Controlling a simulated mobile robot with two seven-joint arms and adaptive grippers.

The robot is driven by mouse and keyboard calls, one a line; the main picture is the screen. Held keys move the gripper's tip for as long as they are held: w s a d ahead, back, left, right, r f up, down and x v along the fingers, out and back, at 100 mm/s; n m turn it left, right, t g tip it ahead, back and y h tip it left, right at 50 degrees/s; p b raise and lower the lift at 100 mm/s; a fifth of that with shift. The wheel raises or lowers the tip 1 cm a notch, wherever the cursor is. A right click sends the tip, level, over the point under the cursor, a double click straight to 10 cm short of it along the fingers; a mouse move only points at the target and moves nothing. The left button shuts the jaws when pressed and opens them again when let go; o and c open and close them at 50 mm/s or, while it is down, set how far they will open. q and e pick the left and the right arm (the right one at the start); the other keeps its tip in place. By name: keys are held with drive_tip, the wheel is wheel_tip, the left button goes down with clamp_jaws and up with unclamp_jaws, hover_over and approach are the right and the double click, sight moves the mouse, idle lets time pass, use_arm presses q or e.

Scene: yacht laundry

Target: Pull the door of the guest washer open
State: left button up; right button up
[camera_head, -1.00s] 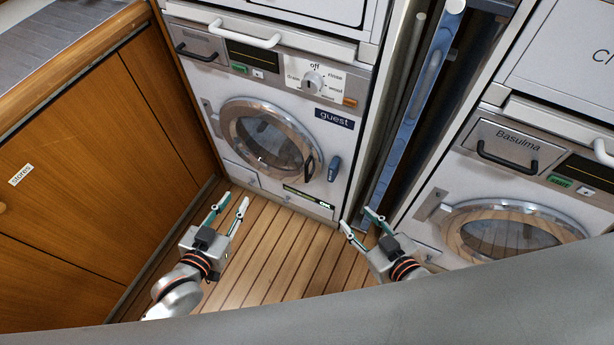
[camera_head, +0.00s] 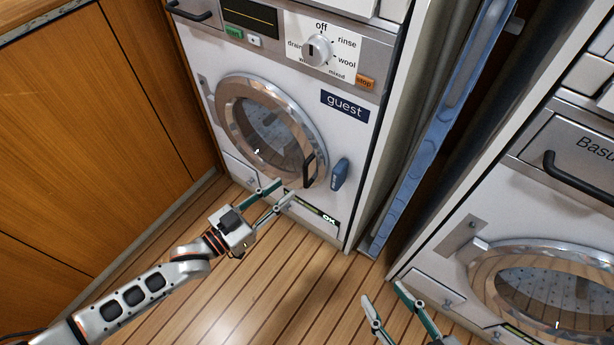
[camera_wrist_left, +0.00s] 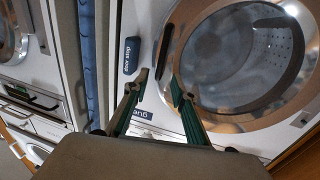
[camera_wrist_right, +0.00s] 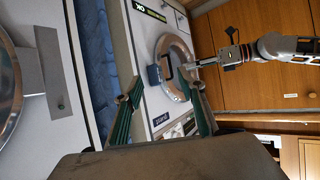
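The guest washer (camera_head: 345,140) stands ahead with its round glass door (camera_head: 262,118) closed. The door has a chrome ring and a dark handle (camera_head: 309,170) at its lower right. A blue door latch lever (camera_head: 340,174) sits to the right of the handle; it also shows in the left wrist view (camera_wrist_left: 131,55). My left gripper (camera_head: 283,191) is open and empty, in front of the door's lower edge, just left of and below the handle in the picture. My right gripper (camera_head: 382,297) is open and empty, low over the floor between the two washers.
A second washer (camera_head: 540,275), labelled Basuima, stands at the right. A blue upright panel (camera_head: 430,130) fills the gap between the washers. Wooden cabinets (camera_head: 105,110) line the left. The plank floor (camera_head: 290,285) before the guest washer is clear.

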use_arm(q)
drive_tip(key=b+x, duration=0.1)
drive_tip(key=x, duration=0.6)
drive_tip(key=shift+w+d+b, duration=0.25)
drive_tip(key=shift+w+b, duration=0.05)
drive_tip(key=shift+r, duration=0.1)
clamp_jaws()
